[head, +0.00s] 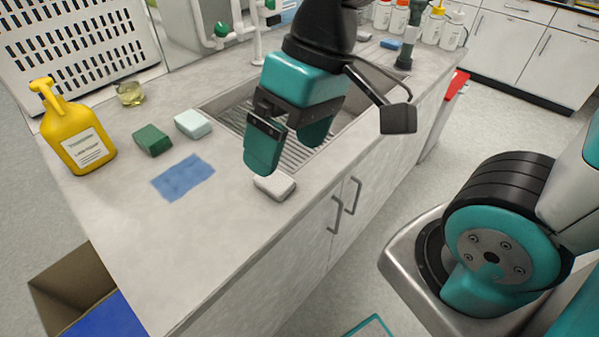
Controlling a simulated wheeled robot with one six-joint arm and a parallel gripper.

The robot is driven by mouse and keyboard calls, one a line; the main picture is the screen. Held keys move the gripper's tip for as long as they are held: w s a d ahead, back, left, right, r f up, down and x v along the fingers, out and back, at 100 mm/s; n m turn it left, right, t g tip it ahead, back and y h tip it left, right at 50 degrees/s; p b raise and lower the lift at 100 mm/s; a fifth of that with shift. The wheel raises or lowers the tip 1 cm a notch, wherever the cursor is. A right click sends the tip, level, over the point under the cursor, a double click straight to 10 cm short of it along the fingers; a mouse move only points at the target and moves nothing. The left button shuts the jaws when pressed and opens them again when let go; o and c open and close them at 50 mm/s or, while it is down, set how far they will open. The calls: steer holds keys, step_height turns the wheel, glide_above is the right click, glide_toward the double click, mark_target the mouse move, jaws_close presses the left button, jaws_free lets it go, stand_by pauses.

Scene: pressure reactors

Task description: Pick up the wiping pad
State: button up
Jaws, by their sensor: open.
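My gripper (289,156) is open and empty, pointing down above the front edge of the sink. A small white block-shaped pad (274,185) lies on the counter just below the nearer finger, close to the counter's front edge. The finger overlaps its upper edge in the picture; I cannot tell whether they touch. A pale mint block (193,124) and a dark green block (152,140) lie further left. A flat blue cloth (183,178) lies in front of them. No label shows which of these is the wiping pad.
A sink (350,107) with a grated bottom is set in the grey counter (170,255). A yellow bottle (74,130) and a small glass beaker (130,94) stand at the left. Several wash bottles stand at the back. The front left of the counter is clear.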

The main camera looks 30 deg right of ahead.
steer(key=shift+o, duration=0.2)
steer(key=w+d+f+m, duration=0.2)
steer(key=w+m, duration=0.3)
steer(key=w, duration=0.1)
steer(key=w+d+f+m, duration=0.2)
steer(key=w+d+m, duration=0.1)
steer(key=w+m, duration=0.2)
steer(key=shift+w+d+m+g+b, duration=0.2)
steer(key=shift+w+m+g+b, duration=0.1)
steer(key=shift+w+g+b, duration=0.15)
steer(key=w+d+f+m, duration=0.5)
steer(key=w+d+m, duration=0.1)
steer(key=m, duration=0.2)
steer(key=shift+g, duration=0.35)
steer(key=x, duration=1.1)
steer(key=shift+w+a+b, duration=0.15)
steer(key=shift+w+b, duration=0.15)
steer(key=shift+w, duration=0.05)
steer(key=shift+a+p+x, duration=0.15)
steer(key=shift+p+x, duration=0.05)
steer(key=shift+x, duration=1.3)
steer(key=shift+a+p+x, duration=0.15)
steer(key=shift+x, duration=1.3)
steer(key=shift+r, duration=0.15)
steer(key=c, duration=0.6)
step_height(320, 180, up, 20)
steer(key=shift+w+p, duration=0.1)
steer(key=shift+p, duration=0.3)
steer(key=shift+o, duration=0.2)
